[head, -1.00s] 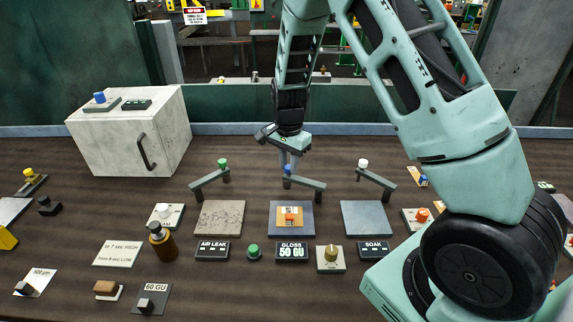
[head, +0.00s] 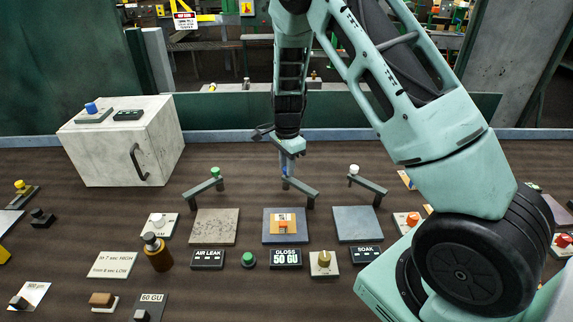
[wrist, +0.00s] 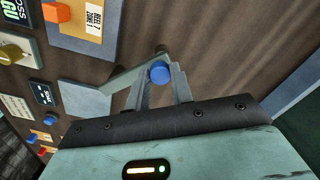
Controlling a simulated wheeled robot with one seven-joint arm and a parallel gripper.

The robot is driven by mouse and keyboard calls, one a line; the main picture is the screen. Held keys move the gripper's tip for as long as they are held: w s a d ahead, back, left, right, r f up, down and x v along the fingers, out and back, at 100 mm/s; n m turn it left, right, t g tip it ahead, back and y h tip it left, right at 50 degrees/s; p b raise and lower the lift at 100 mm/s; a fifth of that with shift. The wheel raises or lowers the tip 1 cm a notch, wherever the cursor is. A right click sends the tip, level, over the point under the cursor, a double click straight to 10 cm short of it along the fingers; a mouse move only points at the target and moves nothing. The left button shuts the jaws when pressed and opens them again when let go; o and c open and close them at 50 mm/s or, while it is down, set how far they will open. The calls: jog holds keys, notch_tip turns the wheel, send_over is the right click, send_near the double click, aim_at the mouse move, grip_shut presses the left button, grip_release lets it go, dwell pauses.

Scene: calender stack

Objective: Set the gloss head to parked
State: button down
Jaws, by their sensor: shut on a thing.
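The gloss head is a grey swing arm (head: 302,190) behind the gloss plate (head: 268,239), running from its blue knob down to the right. An orange block on a tan card (head: 285,224) lies on that plate. My gripper (head: 287,172) points down and is shut on the blue knob (wrist: 159,72); its fingers mostly hide the knob in the head view. In the wrist view the knob sits at the fingertips and the grey arm (wrist: 137,78) runs left from it. The gloss display (head: 286,258) reads 50 GU.
A similar arm with a green knob (head: 215,171) stands to the left, and one with a white knob (head: 353,169) to the right. A white cabinet (head: 122,150) stands back left. A brown bottle (head: 157,254) stands front left. Bare brown bench lies behind the arms.

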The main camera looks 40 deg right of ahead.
jog(key=shift+w+d+r, duration=0.1)
jog(key=c, duration=1.2)
grip_release()
notch_tip(320, 180, up, 17)
jog(key=b, duration=0.2)
jog(key=shift+r, duration=0.15)
jog(key=s+a+n+y, duration=0.1)
jog(key=s+a+n, duration=0.65)
jog(key=a, duration=0.35)
jog(key=s+a+n, duration=0.7)
jog(key=s+a, duration=0.1)
jog(key=a, duration=0.2)
jog(key=s+a+f+n, duration=0.1)
jog(key=s+a+n, duration=0.1)
jog(key=s+n, duration=0.4)
jog(key=s+a+f+n, duration=0.2)
jog(key=s+n, duration=0.3)
jog(key=s, duration=0.5)
jog(key=shift+a+n, duration=0.35)
jog(key=shift+a, duration=0.25)
